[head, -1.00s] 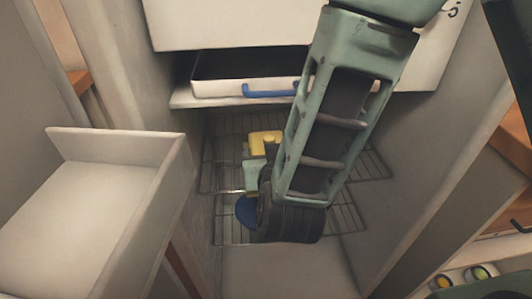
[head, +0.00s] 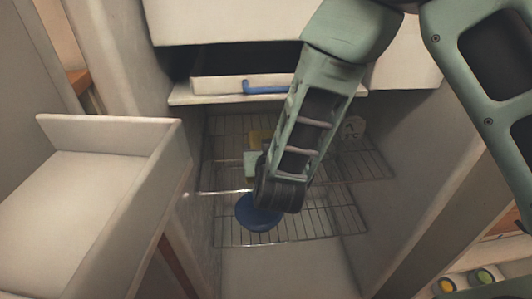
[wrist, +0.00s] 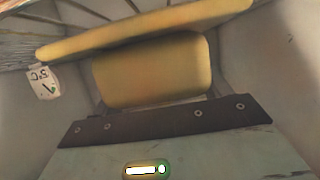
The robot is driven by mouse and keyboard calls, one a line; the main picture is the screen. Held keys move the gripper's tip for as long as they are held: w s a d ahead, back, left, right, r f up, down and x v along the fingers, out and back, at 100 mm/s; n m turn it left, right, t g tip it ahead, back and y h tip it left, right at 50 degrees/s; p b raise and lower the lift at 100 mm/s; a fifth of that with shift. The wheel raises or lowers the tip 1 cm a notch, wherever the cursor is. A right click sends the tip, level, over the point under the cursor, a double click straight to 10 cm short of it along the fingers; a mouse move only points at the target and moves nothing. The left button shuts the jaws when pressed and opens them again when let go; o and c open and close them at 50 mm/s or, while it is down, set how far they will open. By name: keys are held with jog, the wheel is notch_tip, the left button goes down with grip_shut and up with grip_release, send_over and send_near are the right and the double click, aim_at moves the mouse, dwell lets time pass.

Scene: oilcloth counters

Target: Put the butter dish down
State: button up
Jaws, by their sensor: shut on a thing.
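In the wrist view the butter dish (wrist: 152,70) fills the upper middle, a block against a wider flat plate. My gripper (head: 254,154) is shut on it; its fingertips are mostly hidden. The dish is around the level of the upper wire shelf (head: 358,166). I cannot tell whether it touches the wires.
A blue bowl (head: 258,214) stands on the lower wire rack (head: 318,222). A drawer with a blue handle (head: 268,88) is above the opening. A white open door shelf (head: 80,200) is at the left. A 5°C tag (wrist: 43,80) hangs near the side wall.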

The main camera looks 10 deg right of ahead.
jog(key=shift+w+f, duration=0.25)
jog(key=shift+f, duration=0.2)
jog(key=shift+f, duration=0.15)
jog(key=o, duration=1.4)
jog(key=shift+c, duration=0.2)
